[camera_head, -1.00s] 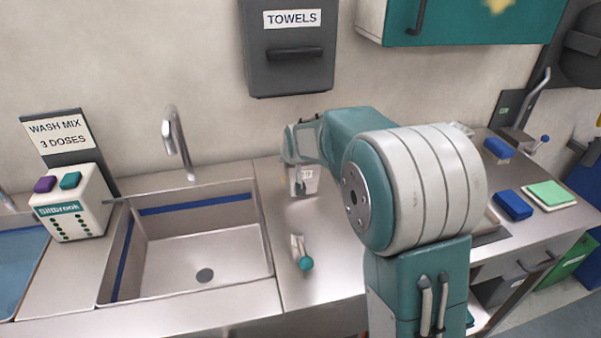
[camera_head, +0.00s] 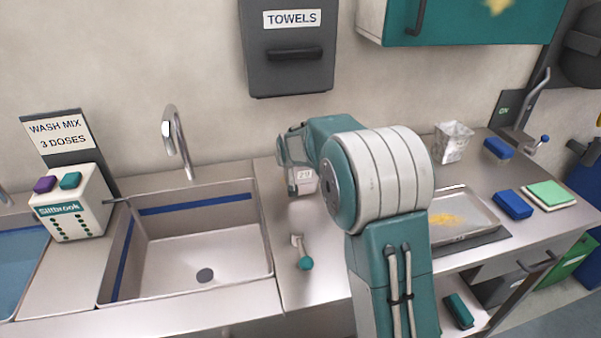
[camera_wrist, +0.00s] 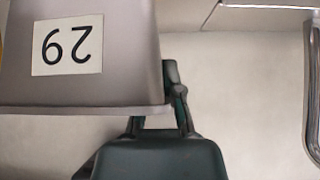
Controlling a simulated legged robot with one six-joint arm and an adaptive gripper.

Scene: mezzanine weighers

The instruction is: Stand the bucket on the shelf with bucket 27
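A small pale grey bucket (camera_head: 304,187) with a white label stands on the steel counter behind the sink's right side. In the wrist view the bucket (camera_wrist: 110,85) fills the upper left, and its label reads 29, upside down in that picture. My gripper (camera_head: 291,170) is at the bucket's left side in the head view. In the wrist view my gripper (camera_wrist: 160,112) is at the bucket's rim, partly hidden behind it. I cannot tell whether the fingers touch or grip it. No bucket marked 27 shows.
A sink (camera_head: 200,250) with a tap (camera_head: 178,145) lies left of the bucket. A teal-tipped lever (camera_head: 304,258) stands in front. At right are a tray (camera_head: 480,225) with yellow grains, a white bag (camera_head: 453,142) and blue blocks (camera_head: 513,204). A towel dispenser (camera_head: 290,75) hangs above.

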